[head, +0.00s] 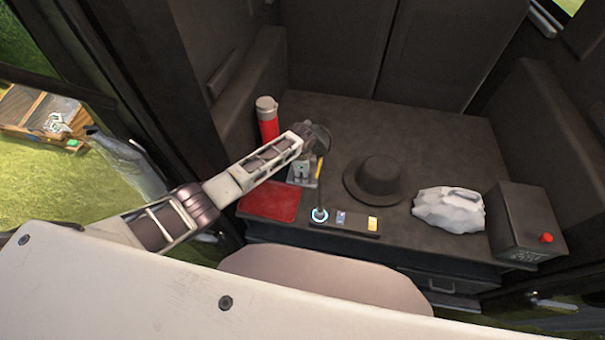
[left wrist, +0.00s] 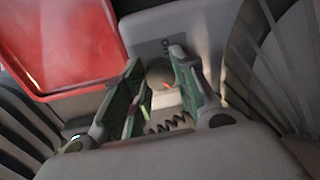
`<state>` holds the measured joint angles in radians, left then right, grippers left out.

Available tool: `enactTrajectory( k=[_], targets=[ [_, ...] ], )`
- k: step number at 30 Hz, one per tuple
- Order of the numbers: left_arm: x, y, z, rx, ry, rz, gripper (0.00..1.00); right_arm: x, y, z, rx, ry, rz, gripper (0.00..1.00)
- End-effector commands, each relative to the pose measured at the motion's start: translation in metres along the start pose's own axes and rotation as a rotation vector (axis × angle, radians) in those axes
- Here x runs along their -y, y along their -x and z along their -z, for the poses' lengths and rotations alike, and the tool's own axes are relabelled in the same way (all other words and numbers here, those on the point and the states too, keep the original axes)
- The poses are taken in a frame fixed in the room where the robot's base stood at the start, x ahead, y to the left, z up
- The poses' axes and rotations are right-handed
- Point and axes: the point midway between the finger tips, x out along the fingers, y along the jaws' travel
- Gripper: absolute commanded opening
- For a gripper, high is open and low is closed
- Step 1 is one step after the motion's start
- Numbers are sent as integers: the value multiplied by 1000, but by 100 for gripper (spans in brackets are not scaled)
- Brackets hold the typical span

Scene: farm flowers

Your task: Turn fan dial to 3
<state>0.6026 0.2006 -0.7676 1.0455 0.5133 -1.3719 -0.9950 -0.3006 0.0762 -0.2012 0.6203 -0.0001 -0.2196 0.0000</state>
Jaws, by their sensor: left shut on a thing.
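The fan dial (left wrist: 160,74) is a small round grey knob with a red mark. It sits on a light grey panel (left wrist: 200,24) with dark lettering, partly legible. My left gripper (left wrist: 157,62) has its green-padded fingers on either side of the dial, shut on it. In the head view my left arm comes in from the left, and its gripper (head: 304,164) is down at the light grey unit beside the red tray. The dial and fingertips are too small and covered there to read a setting. My right gripper is in neither view.
A red tray (head: 270,203) lies close beside the panel, a red bottle (head: 267,120) behind. A black hat (head: 375,181), crumpled whitish bag (head: 448,210) and dark box with red button (head: 525,222) stand to the right. A small console (head: 345,222) with a blue ring is in front.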

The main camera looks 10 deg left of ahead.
Motion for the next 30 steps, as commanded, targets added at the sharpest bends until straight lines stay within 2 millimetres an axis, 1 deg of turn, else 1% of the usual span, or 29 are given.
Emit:
enactTrajectory(
  k=[3, 7, 8, 12, 13, 22, 30],
  targets=[
    [0, 0, 0, 1, 0, -1, 4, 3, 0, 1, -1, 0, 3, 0],
    [0, 0, -1, 1, 0, -1, 4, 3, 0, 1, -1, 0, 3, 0],
    [0, 0, -1, 1, 1, -1, 30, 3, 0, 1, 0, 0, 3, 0],
    [0, 0, -1, 1, 1, -1, 48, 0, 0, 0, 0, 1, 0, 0],
    [0, 0, -1, 1, 1, -1, 51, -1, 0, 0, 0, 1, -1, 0],
    [0, 0, 0, 1, 2, 0, 51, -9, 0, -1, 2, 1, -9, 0],
    [0, 0, 0, 2, 36, 0, 51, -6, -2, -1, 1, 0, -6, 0]
  ],
)
